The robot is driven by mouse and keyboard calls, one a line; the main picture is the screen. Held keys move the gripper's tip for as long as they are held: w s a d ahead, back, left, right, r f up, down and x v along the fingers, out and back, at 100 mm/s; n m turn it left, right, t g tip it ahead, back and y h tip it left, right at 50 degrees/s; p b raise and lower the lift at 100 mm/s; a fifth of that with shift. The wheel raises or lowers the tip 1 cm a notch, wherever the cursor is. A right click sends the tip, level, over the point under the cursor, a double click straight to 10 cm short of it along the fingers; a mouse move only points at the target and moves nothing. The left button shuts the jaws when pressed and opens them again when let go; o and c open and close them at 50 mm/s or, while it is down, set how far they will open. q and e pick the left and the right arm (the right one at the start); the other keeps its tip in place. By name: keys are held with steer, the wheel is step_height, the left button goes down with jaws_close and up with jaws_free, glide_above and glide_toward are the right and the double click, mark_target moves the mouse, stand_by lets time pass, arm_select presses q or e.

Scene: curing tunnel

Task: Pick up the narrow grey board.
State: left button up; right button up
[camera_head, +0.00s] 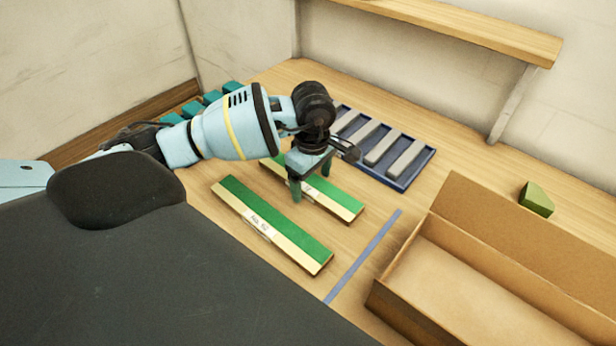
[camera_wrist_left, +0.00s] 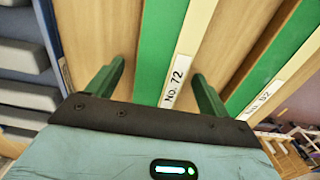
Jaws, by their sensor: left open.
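Several narrow grey boards lie side by side in a dark blue tray (camera_head: 398,183) right of my left gripper; one grey board (camera_head: 405,158) is at its near right end. Grey boards (camera_wrist_left: 27,95) also show at the left of the left wrist view. My left gripper (camera_head: 311,182) is open and points down over a green and cream board (camera_head: 340,207) labelled "No. 72". In the left wrist view, this board (camera_wrist_left: 155,55) passes between the spread fingers (camera_wrist_left: 158,72). I cannot tell whether they touch it. My right gripper is out of view.
A second green and cream board (camera_head: 270,225) lies nearer, parallel to the first. Teal blocks (camera_head: 212,98) stand at the back left. A blue strip (camera_head: 362,257) marks the table before an open cardboard box (camera_head: 400,304). A green block (camera_head: 536,199) sits behind the box. A shelf (camera_head: 470,27) overhangs.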

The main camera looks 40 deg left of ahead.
mark_target(310, 186)
arm_select(q)
steer(key=c, duration=1.1)
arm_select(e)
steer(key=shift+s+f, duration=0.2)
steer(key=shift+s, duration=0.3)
